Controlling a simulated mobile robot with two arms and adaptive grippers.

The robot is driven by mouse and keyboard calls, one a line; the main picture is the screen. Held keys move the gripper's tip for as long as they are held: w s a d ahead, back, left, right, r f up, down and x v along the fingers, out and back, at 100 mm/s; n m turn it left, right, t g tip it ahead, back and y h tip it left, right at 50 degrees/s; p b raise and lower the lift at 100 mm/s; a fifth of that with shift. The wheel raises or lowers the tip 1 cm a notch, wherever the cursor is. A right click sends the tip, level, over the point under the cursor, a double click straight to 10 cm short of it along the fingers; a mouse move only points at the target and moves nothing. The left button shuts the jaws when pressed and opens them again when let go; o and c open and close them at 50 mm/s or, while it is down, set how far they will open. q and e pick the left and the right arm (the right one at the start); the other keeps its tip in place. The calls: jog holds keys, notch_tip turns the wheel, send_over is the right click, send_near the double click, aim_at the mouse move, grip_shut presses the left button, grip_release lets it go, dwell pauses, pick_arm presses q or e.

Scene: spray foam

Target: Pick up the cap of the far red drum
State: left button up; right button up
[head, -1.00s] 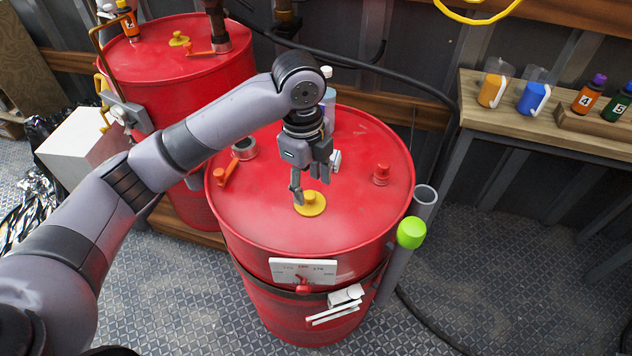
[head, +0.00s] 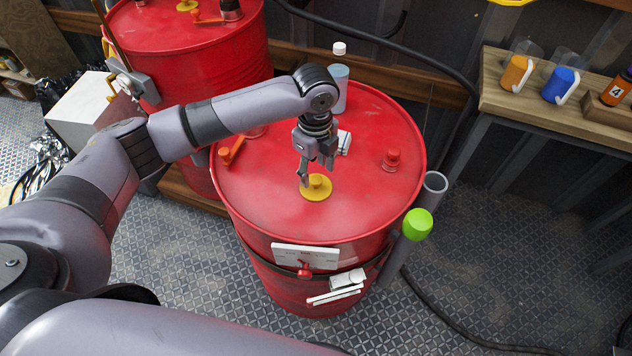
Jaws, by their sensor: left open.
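Two red drums stand here. The far red drum (head: 205,60) is at the upper left, its top partly cut by the frame's edge. A yellow cap (head: 187,5) shows on its top at the frame's upper edge. The near red drum (head: 260,195) is in the middle and has a similar yellow cap (head: 316,189) on its lid. My left gripper (head: 317,173) points down over the near drum, open, with its fingertips close to that drum's cap. I cannot tell whether they touch it. My right gripper is not in view.
An orange handle (head: 231,151) and a red plug (head: 391,159) are on the near drum. A white-capped bottle (head: 340,85) stands behind the gripper. A grey tube with a green ball (head: 417,224) is at the drum's right. A wooden bench (head: 500,95) holds bottles at the right.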

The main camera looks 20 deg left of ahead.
aim_at(316, 179)
pick_arm(q)
jog(key=shift+f, duration=0.2)
jog(key=shift+w+f+p, duration=0.1)
jog(key=shift+f+p, duration=0.25)
jog(key=shift+f, duration=0.05)
jog(key=f, duration=0.1)
jog(key=f+p, duration=0.1)
jog(key=f, duration=0.1)
jog(key=shift+w+f, duration=0.3)
jog(key=shift+w, duration=0.05)
jog(key=shift+f, duration=0.3)
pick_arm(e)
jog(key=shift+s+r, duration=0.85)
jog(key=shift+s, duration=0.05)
pick_arm(q)
jog(key=shift+c, duration=0.3)
jog(key=c, duration=0.4)
grip_shut()
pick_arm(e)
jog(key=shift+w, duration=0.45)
